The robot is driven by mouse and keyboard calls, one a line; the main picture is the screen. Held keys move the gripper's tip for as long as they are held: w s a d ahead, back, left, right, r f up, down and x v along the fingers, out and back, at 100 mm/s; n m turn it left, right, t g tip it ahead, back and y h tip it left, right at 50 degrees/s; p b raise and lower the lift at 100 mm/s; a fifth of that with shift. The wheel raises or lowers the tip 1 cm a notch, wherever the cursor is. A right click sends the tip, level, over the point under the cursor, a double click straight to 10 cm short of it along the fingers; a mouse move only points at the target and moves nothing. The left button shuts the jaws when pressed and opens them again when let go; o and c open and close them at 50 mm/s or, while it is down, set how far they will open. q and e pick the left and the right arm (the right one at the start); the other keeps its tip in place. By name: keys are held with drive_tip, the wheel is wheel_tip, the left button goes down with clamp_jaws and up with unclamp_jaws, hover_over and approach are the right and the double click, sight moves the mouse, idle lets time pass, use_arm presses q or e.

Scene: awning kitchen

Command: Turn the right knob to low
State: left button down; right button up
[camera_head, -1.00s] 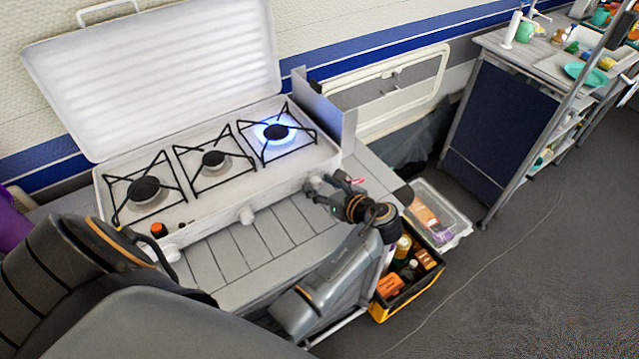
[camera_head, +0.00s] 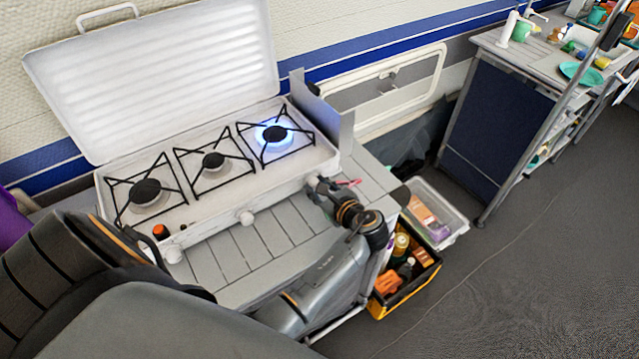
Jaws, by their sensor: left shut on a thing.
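The white three-burner stove (camera_head: 205,225) stands on a grey slatted table with its lid (camera_head: 150,75) raised. The right burner (camera_head: 275,133) has a blue flame; the middle burner (camera_head: 213,160) and left burner (camera_head: 147,192) show none. The right knob (camera_head: 311,181) is at the right end of the stove's front and is mostly hidden by my left gripper (camera_head: 317,189), which is shut on it. I cannot read the knob's setting. The middle knob (camera_head: 246,217) and left knob (camera_head: 173,255) are uncovered. My right gripper is not in view.
A grey upright panel (camera_head: 325,112) stands at the stove's right end. Below the table's right side are a black and yellow crate (camera_head: 405,290) of bottles and a clear bin (camera_head: 450,215). A blue-sided counter (camera_head: 495,125) stands at right. Grey floor between is open.

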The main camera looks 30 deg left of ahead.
use_arm(q)
drive_tip(key=shift+s+a+n+t, duration=0.15)
drive_tip(key=shift+n+t, duration=0.45)
drive_tip(key=shift+n, duration=0.4)
drive_tip(key=shift+f+n+t+h+b, duration=0.3)
drive_tip(key=shift+n+t+b, duration=0.3)
drive_tip(key=shift+n, duration=0.3)
drive_tip(key=n+t+b, duration=0.1)
drive_tip(key=b, duration=0.1)
drive_tip(key=n+t+b, duration=0.1)
drive_tip(key=n+b, duration=0.1)
drive_tip(key=b, duration=0.1)
drive_tip(key=shift+s+f+n, duration=0.15)
drive_tip(key=shift+f+n, duration=0.05)
drive_tip(key=shift+n, duration=0.1)
drive_tip(key=shift+n+t+b, duration=0.5)
drive_tip(key=shift+n+b, duration=0.1)
drive_tip(key=shift+b, duration=0.55)
drive_tip(key=shift+r+n+b, duration=0.2)
drive_tip(key=shift+n+b, duration=0.1)
drive_tip(key=shift+b, duration=0.05)
drive_tip(key=c, duration=1)
unclamp_jaws()
drive_tip(key=shift+a, duration=0.1)
